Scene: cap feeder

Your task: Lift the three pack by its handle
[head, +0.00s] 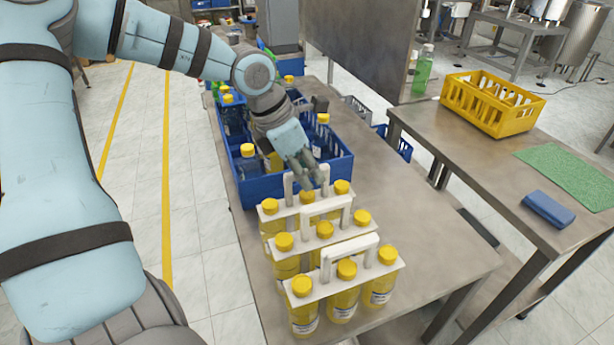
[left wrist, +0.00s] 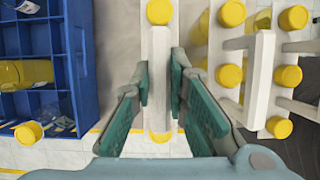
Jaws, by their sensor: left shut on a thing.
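Several three packs stand in a row on the steel table, each with yellow-capped bottles in a white carrier with an upright handle. The farthest three pack (head: 290,212) is next to the blue crate. My left gripper (head: 306,176) reaches down to this pack's handle from above. In the left wrist view its fingers (left wrist: 161,85) are shut on the white handle (left wrist: 160,60), one on each side. The pack's middle cap is hidden there. I cannot tell whether its bottles touch the table. My right gripper is not in view.
The middle three pack (head: 324,238) and the nearest three pack (head: 345,275) stand close in front. A blue crate (head: 245,188) with bottles is just behind. A yellow crate (head: 490,105), green mat (head: 575,170) and blue block (head: 548,208) lie on the right table.

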